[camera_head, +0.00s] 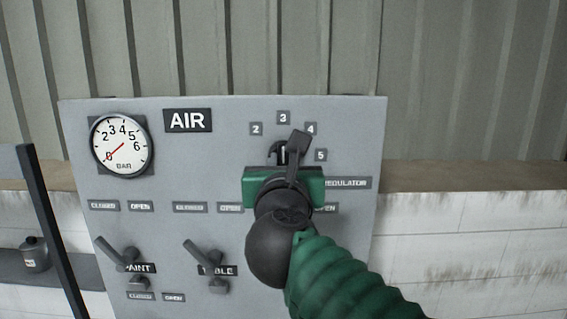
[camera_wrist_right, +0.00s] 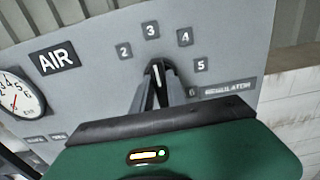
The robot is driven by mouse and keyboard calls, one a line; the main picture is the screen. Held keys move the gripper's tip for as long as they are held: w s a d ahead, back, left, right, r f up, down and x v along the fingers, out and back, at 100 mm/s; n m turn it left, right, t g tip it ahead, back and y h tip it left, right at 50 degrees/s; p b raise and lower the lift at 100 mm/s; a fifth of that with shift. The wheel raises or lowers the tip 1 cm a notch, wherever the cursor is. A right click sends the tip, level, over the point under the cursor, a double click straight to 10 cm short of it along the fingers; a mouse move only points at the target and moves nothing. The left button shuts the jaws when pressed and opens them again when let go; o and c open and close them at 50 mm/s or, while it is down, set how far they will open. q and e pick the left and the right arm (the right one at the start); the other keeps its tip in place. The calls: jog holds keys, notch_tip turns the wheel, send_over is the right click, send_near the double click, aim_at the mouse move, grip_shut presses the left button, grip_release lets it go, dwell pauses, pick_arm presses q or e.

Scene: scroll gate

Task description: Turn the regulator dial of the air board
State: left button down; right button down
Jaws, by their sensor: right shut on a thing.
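The grey air board (camera_head: 212,135) fills the middle of the head view. My right gripper (camera_head: 287,150) is in front of the regulator dial, and its green body hides the lower part of the scale. In the right wrist view, the gripper's dark fingers (camera_wrist_right: 161,88) are shut on the regulator dial (camera_wrist_right: 156,74). The dial's white line points up, roughly towards the 3 mark (camera_wrist_right: 151,31). The gauge (camera_head: 121,145) at the board's upper left has its red needle near 0. My left gripper is out of view.
Two lever valves, PAINT (camera_head: 118,253) and a partly covered one (camera_head: 207,262), stick out low on the board, left of my right arm. A dark post (camera_head: 45,225) and a shelf with a small can (camera_head: 34,253) stand at the left. A corrugated wall is behind.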

jog(key=shift+n, duration=0.3)
jog(key=n+p, duration=0.2)
jog(key=n, duration=0.2)
jog(key=shift+a, duration=0.15)
jog(key=shift+a+f+n+p, duration=0.1)
jog(key=shift+n+p, duration=0.25)
jog(key=shift+n, duration=0.65)
jog(key=shift+a+f+n+p, duration=0.1)
jog(key=shift+n+p, duration=0.2)
jog(key=shift+n, duration=0.7)
jog(key=c, duration=1.3)
grip_release()
jog(key=shift+s, duration=0.1)
